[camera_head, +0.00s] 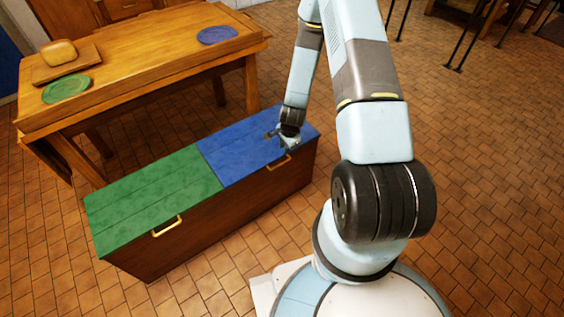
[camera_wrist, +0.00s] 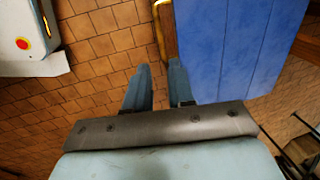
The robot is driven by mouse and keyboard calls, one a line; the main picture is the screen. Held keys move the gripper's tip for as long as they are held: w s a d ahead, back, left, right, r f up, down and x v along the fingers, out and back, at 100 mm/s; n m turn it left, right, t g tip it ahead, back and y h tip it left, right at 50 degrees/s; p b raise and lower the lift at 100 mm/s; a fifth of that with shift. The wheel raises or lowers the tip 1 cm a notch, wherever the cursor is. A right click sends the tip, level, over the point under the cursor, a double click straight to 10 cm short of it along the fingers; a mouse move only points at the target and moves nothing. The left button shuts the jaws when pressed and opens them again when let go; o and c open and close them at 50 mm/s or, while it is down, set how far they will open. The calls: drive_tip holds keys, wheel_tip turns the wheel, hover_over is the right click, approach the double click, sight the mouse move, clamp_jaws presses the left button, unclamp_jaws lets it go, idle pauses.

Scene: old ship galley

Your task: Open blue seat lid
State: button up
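The blue seat lid (camera_head: 240,151) lies flat and closed on the right half of a wooden bench. It fills the right side of the wrist view (camera_wrist: 232,50). Its brass handle (camera_head: 278,163) is on the front edge of the bench; in the wrist view the handle (camera_wrist: 164,30) is beyond my fingertips. My gripper (camera_head: 280,139) is over the lid's front edge in the head view, close to the handle. In the wrist view my gripper (camera_wrist: 161,68) is open, with floor showing between its fingers. The fingers appear apart from the handle.
A green lid (camera_head: 150,197) with its own brass handle (camera_head: 167,226) covers the bench's left half, closed. A wooden table (camera_head: 150,60) behind the bench holds a green plate (camera_head: 66,89), a blue plate (camera_head: 217,35) and bread (camera_head: 58,52) on a board. Tiled floor in front is clear.

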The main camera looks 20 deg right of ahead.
sight(281, 164)
drive_tip(key=f, duration=0.4)
drive_tip(key=w+f, duration=0.1)
drive_tip(key=f, duration=0.3)
drive_tip(key=w+f, duration=0.1)
drive_tip(key=f, duration=0.3)
drive_tip(key=shift+w+a+f, duration=0.2)
drive_tip(key=shift+a, duration=0.2)
clamp_jaws()
